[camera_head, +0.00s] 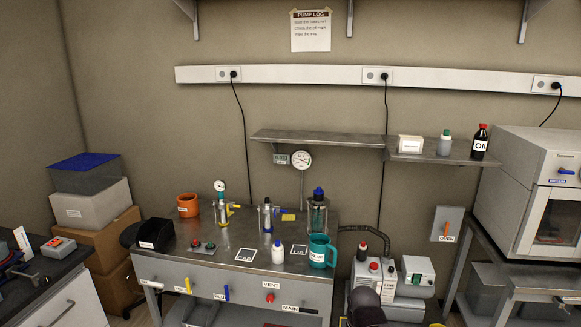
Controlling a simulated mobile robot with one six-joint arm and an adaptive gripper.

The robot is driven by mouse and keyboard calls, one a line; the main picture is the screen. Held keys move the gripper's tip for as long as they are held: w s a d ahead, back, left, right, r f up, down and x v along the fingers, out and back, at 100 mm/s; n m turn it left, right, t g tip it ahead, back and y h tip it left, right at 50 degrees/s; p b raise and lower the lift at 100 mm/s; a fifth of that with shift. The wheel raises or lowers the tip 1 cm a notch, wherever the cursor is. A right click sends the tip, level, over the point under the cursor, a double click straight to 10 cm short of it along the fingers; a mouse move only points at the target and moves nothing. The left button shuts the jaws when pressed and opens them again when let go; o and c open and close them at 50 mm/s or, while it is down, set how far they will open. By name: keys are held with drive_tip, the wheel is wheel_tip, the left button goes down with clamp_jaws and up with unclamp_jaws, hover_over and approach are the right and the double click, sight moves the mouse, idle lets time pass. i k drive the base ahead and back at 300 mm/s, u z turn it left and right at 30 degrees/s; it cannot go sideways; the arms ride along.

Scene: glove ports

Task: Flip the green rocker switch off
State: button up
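A small green part, which looks like the green rocker switch (417,279), shows on the light grey box of the pump unit (412,270) at the lower right, on the floor beside the bench. It is too small to tell which way it is tipped. I cannot make out my gripper in this view. A dark rounded shape (367,304) at the bottom edge stands in front of part of the pump unit; I cannot tell what it is.
The metal bench (225,262) bears a teal mug (320,252), a white bottle (277,253), an orange pot (187,204) and gauges. An oven (532,185) stands at right, near a wall box with an orange lever (446,228). A dark hose runs behind the pump.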

sight(416, 278)
drive_tip(key=z, duration=0.4)
drive_tip(key=i, duration=1.05)
drive_tip(key=z, duration=0.45)
